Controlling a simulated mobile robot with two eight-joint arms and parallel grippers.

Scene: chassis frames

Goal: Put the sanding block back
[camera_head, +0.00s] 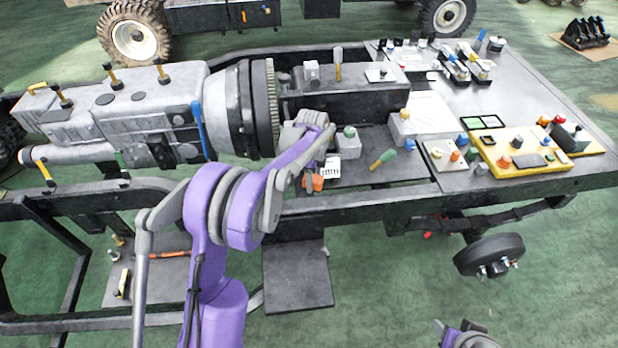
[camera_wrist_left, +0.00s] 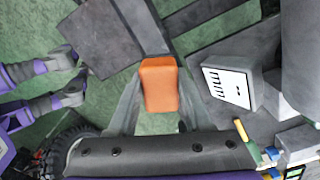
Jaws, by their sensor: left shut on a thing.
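My left gripper (camera_head: 312,180) is shut on an orange block, which I take to be the sanding block (camera_head: 317,183). It is over the inner side of the frame's near rail, below the grey wrist. In the left wrist view the orange block (camera_wrist_left: 159,85) shows between the two grey fingers, with its broad face to the camera. The fingertips are partly hidden behind it. My right gripper (camera_head: 465,335) is cut off at the bottom edge of the head view, so its jaws are unclear.
A white slotted box (camera_head: 331,168) is just right of the block. A grey box with a green knob (camera_head: 348,143) and a green-handled tool (camera_head: 383,159) are near it. The large grey engine (camera_head: 130,115) is left. A yellow board (camera_head: 530,150) lies on the deck at right.

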